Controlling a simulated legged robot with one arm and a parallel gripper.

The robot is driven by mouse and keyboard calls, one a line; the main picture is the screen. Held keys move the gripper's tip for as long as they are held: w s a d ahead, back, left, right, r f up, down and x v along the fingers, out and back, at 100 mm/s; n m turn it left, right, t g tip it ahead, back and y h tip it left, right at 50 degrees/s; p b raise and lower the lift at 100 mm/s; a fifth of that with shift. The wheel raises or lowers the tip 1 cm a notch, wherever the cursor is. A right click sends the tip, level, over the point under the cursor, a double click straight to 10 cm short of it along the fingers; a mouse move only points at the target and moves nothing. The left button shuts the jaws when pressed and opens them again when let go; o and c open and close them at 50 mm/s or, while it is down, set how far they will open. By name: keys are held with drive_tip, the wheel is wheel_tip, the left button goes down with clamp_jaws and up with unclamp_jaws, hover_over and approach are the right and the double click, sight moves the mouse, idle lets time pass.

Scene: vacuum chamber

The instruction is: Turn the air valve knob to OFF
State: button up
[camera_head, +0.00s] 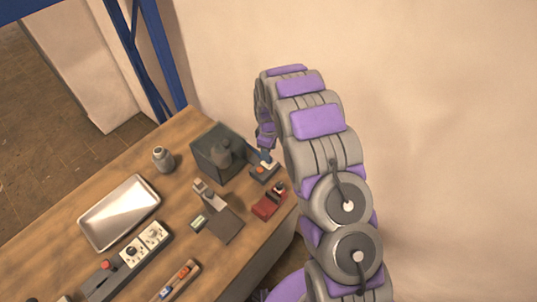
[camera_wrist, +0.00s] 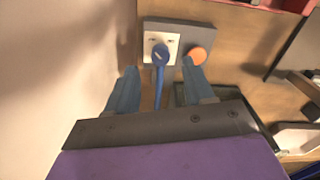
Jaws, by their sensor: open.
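The air valve knob (camera_wrist: 160,54) is blue, on a white plate on a grey box (camera_wrist: 178,32) beside a round orange button (camera_wrist: 197,56). A blue lever-like part (camera_wrist: 158,88) runs from it toward the bottom of the wrist view. My gripper (camera_wrist: 159,67) is open, its two blue fingers to the left and right of the lever in the picture. I cannot tell whether they touch it. The markings on the plate are too small to read. In the head view the grey box (camera_head: 264,172) is at the table's far right edge, with my gripper (camera_head: 261,158) over it, partly hiding the knob.
A dark open-sided box (camera_head: 221,152) holding a grey vessel stands just left of the valve box. A red device (camera_head: 268,203) is close in front. A metal tray (camera_head: 119,211), a jar (camera_head: 163,159) and a power strip lie further left. A wall rises behind.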

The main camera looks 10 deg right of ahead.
wheel_tip(320, 180, up, 13)
drive_tip(key=shift+r, duration=0.15)
idle(0.6)
drive_tip(key=s+d+r+m+b, duration=0.1)
drive_tip(key=s+d+r+m, duration=0.15)
drive_tip(key=s, duration=0.45)
drive_tip(key=s+d+r+m+b, duration=0.1)
drive_tip(key=s+r+m, duration=0.1)
drive_tip(key=s+r, duration=0.35)
drive_tip(key=s+d+r+m+b, duration=0.1)
drive_tip(key=s+d+r+m, duration=0.1)
drive_tip(key=s, duration=0.7)
drive_tip(key=s+d+f+m+g+b, duration=0.1)
drive_tip(key=s+m, duration=0.1)
drive_tip(key=s, duration=0.9)
drive_tip(key=s+d+f+m+b, duration=0.1)
drive_tip(key=s+m+b, duration=0.1)
drive_tip(key=s, duration=0.9)
drive_tip(key=shift+s+d+m+g, duration=0.15)
drive_tip(key=shift+m+g, duration=0.25)
drive_tip(key=shift+m, duration=0.45)
drive_tip(key=shift+o, duration=0.4)
